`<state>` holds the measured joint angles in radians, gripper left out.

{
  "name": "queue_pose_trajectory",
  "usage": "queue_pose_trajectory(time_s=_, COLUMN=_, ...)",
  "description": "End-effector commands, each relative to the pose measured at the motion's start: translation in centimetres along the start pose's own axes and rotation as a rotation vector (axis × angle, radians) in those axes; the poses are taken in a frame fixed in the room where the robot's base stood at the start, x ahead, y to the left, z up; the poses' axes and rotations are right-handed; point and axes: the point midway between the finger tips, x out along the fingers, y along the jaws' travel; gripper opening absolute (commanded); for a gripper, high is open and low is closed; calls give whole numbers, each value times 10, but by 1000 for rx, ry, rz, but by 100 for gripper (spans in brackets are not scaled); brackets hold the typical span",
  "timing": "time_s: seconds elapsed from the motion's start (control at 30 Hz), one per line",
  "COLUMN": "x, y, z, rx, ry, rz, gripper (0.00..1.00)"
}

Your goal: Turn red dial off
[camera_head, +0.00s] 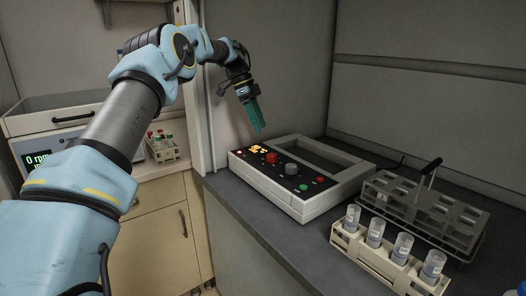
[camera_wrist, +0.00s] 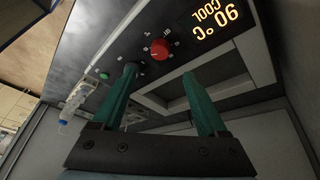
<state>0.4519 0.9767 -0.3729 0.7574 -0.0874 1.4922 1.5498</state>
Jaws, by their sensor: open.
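The red dial (camera_head: 271,158) is a round knob on the black panel of a white box (camera_head: 285,203), near the glowing orange display. In the wrist view the red dial (camera_wrist: 159,48) shows beyond the gap between the fingertips, with small marks around it. My gripper (camera_head: 259,131) has teal fingers and hangs above the box near the display end, pointing down. In the wrist view my gripper (camera_wrist: 159,72) is open with nothing between its fingers. The fingers appear apart from the dial. The left finger covers part of the panel.
The display (camera_wrist: 215,22) reads upside down, with 90 °C and COOL. A vial rack (camera_head: 345,243) and a grey rack with handle (camera_head: 420,205) stand right.

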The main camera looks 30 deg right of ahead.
Motion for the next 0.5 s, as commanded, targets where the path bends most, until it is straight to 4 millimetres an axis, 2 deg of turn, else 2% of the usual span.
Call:
queue_pose_trajectory(time_s=0.17, x=16, y=0, z=-1, rx=4, ry=1, rz=4, gripper=76)
queue_pose_trajectory(time_s=0.5, x=77, y=1, z=-1, rx=3, ry=0, rz=3, gripper=76)
